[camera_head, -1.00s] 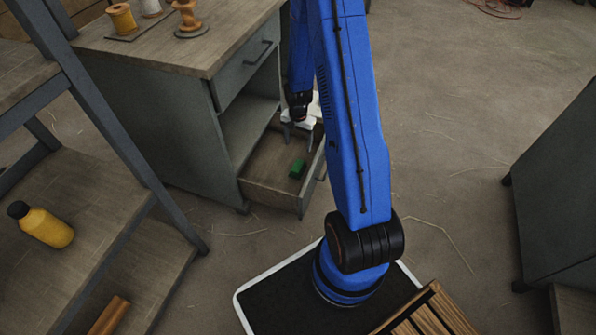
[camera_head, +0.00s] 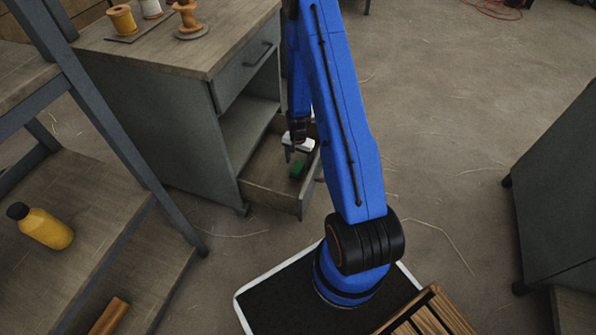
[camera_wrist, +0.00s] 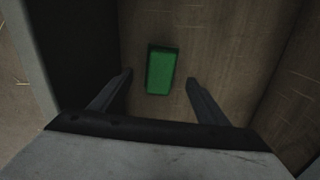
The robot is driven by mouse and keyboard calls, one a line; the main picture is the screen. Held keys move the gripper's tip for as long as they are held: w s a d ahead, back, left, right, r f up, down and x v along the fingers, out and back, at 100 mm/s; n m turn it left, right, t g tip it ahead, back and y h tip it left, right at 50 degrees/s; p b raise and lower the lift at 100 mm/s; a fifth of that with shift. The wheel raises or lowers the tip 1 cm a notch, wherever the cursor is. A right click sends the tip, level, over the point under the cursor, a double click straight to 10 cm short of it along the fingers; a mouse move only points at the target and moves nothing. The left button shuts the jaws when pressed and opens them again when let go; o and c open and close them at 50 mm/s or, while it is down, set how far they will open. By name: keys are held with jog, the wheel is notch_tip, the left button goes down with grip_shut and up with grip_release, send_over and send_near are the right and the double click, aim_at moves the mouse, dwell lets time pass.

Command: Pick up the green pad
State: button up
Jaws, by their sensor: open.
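The green pad (camera_head: 297,169) is a small green block lying on the floor of the open lower drawer (camera_head: 268,190). In the wrist view the green pad (camera_wrist: 161,71) lies just beyond and between my two fingertips, apart from both. My gripper (camera_head: 297,156) is inside the drawer space, above and close to the pad. The wrist view shows my gripper (camera_wrist: 159,80) open and empty, with one finger on each side. In the head view my gripper partly covers the pad's upper end.
The drawer belongs to a grey cabinet (camera_head: 160,120) with spools (camera_head: 122,19) on its top. Drawer walls stand close around my gripper. A shelf at left holds a yellow bottle (camera_head: 46,228). A wooden slatted crate (camera_head: 432,314) is at front right. Open floor lies right of the drawer.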

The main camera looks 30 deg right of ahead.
aim_at(298, 167)
jog(key=shift+f, duration=2.65)
jog(key=c, duration=1.2)
jog(key=shift+r, duration=0.1)
notch_tip(298, 167, up, 10)
jog(key=shift+f, duration=0.1)
